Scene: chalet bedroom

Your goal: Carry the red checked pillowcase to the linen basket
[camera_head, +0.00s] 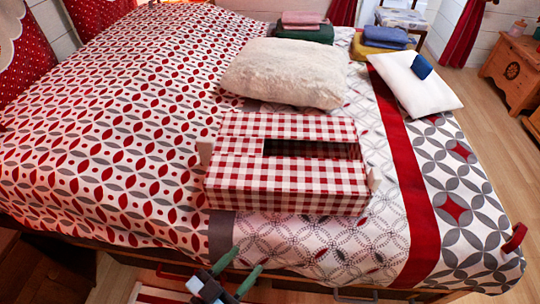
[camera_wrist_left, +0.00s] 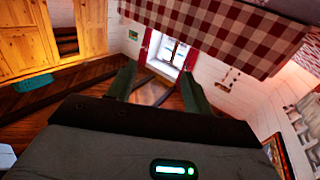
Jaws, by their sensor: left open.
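The red checked pillowcase (camera_head: 285,185) lies on the bed, stiff and box-like, with a dark rectangular opening in its top and a pale tab at each end. It also shows along the top of the left wrist view (camera_wrist_left: 225,32). My left gripper (camera_head: 248,259), with green fingers, is at the near edge of the bed, in front of the pillowcase and apart from it. In the left wrist view its fingers (camera_wrist_left: 158,82) stand apart with nothing between them. I cannot make out a linen basket in these views. My right gripper is out of view.
On the bed (camera_head: 110,120) a cream fluffy cushion (camera_head: 285,72) lies just behind the pillowcase. Folded cloths (camera_head: 303,32) and a white pillow (camera_head: 415,85) with a blue item (camera_head: 422,67) are farther back. Wooden floor is clear at right, beside a wooden cabinet (camera_head: 510,68).

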